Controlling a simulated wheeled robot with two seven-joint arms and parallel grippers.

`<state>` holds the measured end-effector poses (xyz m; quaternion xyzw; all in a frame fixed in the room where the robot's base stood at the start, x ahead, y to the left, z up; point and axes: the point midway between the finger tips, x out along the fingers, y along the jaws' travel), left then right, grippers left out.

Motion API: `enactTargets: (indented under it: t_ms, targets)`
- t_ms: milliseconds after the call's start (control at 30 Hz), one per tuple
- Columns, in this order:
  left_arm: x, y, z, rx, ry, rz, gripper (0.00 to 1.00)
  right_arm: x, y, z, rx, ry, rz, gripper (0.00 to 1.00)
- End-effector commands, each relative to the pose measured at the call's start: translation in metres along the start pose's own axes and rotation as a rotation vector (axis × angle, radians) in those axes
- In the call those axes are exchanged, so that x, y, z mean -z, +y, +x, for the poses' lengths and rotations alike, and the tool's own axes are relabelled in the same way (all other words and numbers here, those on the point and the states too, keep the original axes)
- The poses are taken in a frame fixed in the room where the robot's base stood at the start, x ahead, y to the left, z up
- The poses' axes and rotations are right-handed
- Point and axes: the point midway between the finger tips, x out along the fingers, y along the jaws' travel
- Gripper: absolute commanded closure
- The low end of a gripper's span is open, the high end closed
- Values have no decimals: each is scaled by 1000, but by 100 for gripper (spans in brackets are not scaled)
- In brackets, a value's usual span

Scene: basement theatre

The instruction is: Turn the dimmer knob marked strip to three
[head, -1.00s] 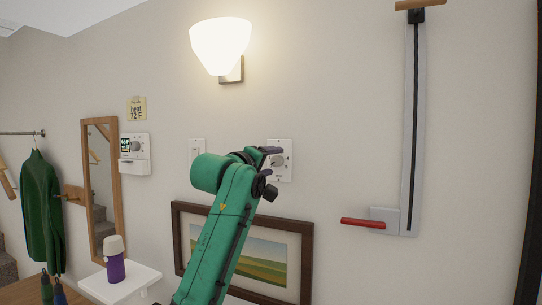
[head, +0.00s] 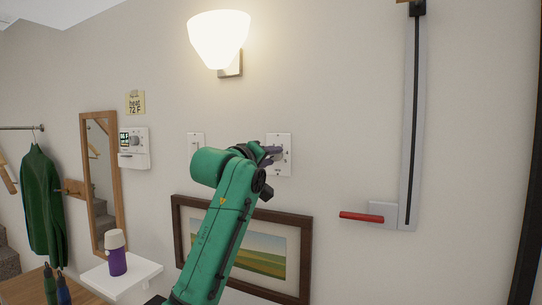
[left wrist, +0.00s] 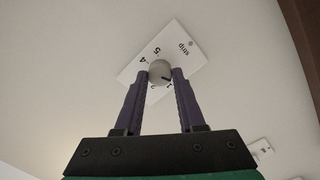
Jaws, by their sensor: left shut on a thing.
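The white dimmer plate (head: 285,170) is on the wall above the framed picture. In the left wrist view the plate (left wrist: 187,36) reads "strip", and the numbers 5, 4 and 1 show on it. The round grey knob (left wrist: 159,70) sits between the purple fingers of my left gripper (left wrist: 160,76), which is shut on it. The knob's dark mark points to the lower right in that view, near the 1. The fingers hide other numbers. In the head view my left gripper (head: 271,153) is at the plate and covers most of the knob. My right gripper is out of view.
A plain white switch plate (head: 195,143) is just left of the dimmer. A thermostat (head: 134,147) is farther left. The framed picture (head: 305,235) hangs below, partly behind my arm. A red-handled lever (head: 361,217) is on a rail to the right, with bare wall between.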

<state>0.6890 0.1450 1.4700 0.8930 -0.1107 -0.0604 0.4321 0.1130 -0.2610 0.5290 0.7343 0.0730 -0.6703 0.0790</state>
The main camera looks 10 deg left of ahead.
Motion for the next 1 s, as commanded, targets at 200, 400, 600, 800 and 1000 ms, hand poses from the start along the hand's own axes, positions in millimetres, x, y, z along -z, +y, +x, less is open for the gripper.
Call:
enactTargets:
  t_ms: [200,400,600,800,1000]
  targets:
    - [2,2,0,11,-6,191,100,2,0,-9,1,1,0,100]
    - [1,2,0,21,-11,382,100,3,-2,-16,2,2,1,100]
    - [2,3,0,31,-15,572,100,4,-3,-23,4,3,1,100]
    - [2,3,0,42,-20,763,100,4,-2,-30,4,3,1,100]
    - [2,4,0,51,-25,953,100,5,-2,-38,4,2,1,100]
